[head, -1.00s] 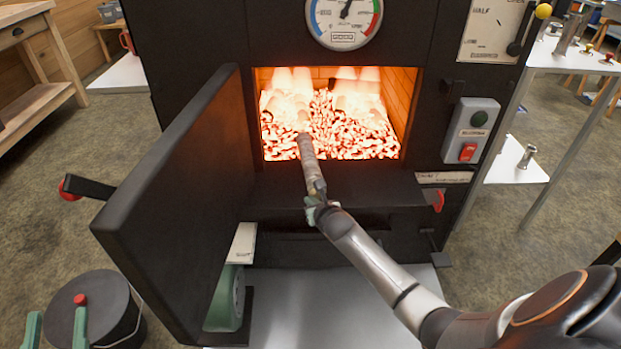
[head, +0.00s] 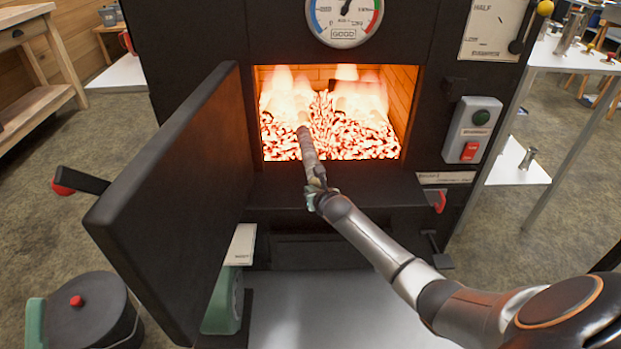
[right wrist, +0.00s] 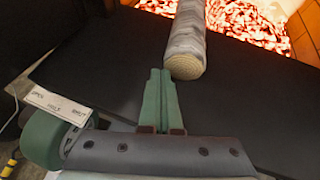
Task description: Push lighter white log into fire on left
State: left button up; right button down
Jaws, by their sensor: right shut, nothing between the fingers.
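The pale, whitish log (head: 308,148) points into the lit firebox, its far end at the glowing coals (head: 350,130). In the right wrist view the log (right wrist: 188,35) shows grey-white bark and a tan cut end. My right gripper (head: 316,184) is at the log's near end. Its green fingers (right wrist: 158,75) are shut and empty, tips just left of the cut end; I cannot tell whether they touch it.
The black firebox door (head: 170,200) stands open on the left. A black shelf (head: 380,185) lies below the opening. A lidded black bucket (head: 100,305) stands at the lower left. A switch box (head: 471,130) is on the right.

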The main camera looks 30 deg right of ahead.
aim_at(310, 177)
jog(key=shift+w+d+f+b, duration=0.1)
jog(key=shift+w+d+b, duration=0.35)
jog(key=shift+w, duration=0.15)
jog(key=shift+w+d+b, duration=0.3)
jog(key=shift+w+b, duration=0.15)
jog(key=shift+w, duration=0.15)
jog(key=shift+w+d+b, duration=0.5)
jog(key=shift+w+b, duration=0.3)
jog(key=shift+w, duration=0.1)
pick_arm(q)
jog(key=shift+s+d+f+m+h, duration=0.15)
jog(key=shift+s+f+m+h, duration=0.15)
jog(key=shift+f+h, duration=0.25)
jog(key=shift+s+d+f+m+h, duration=0.1)
jog(key=shift+s+f+m+h, duration=0.1)
jog(key=shift+s+f+h, duration=0.3)
pick_arm(e)
jog(key=shift+w+d, duration=0.3)
jog(key=shift+w, duration=0.1)
pick_arm(q)
jog(key=shift+w, duration=0.1)
